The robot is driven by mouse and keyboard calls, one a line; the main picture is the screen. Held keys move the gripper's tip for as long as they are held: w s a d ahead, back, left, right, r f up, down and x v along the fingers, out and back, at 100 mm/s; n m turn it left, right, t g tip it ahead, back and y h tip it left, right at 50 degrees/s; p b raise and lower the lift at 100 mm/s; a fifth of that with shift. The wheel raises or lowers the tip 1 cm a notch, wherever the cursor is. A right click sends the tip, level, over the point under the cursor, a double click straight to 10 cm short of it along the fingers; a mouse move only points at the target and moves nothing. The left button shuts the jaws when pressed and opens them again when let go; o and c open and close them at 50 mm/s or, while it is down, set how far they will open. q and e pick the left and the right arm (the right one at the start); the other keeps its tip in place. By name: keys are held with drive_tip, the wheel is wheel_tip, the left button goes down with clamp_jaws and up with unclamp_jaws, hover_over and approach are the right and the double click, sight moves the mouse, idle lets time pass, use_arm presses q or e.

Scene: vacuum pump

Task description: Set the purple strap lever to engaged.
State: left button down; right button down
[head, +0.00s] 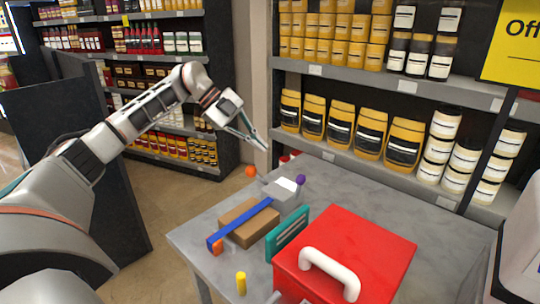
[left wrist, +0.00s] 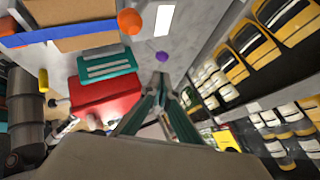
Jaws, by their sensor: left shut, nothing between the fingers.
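The purple strap lever shows as a small round purple knob (head: 301,179) at the right of a grey block with a white top (head: 285,188), at the table's back. The knob also shows in the left wrist view (left wrist: 162,58), just beyond my fingertips. Its arm is hidden or too small to see, so I cannot tell its setting. My left gripper (head: 262,146) is shut and empty, in the air above and left of the knob in the head view. Its fingers also show in the left wrist view (left wrist: 161,80), apart from the knob.
A brown box (head: 243,230) under a blue strap (head: 242,225), an orange knob (head: 250,171), a teal panel (head: 287,234), a red case (head: 360,255) and a yellow cylinder (head: 241,283) are on the grey table (head: 430,215). Stocked shelves (head: 370,75) stand behind. The table's right is clear.

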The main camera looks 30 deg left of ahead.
use_arm(q)
drive_tip(key=m+t+b, duration=0.2)
drive_tip(key=m+b, duration=0.3)
drive_tip(key=m, duration=1.9)
approach(299, 187)
drive_tip(key=shift+y, duration=0.3)
drive_tip(key=w+d, duration=0.1)
drive_tip(key=w+f, duration=0.1)
drive_tip(key=w+d, duration=0.1)
drive_tip(key=shift+w+d+f, duration=0.3)
drive_tip(key=shift+d+f, duration=0.05)
drive_tip(key=shift+f, duration=0.05)
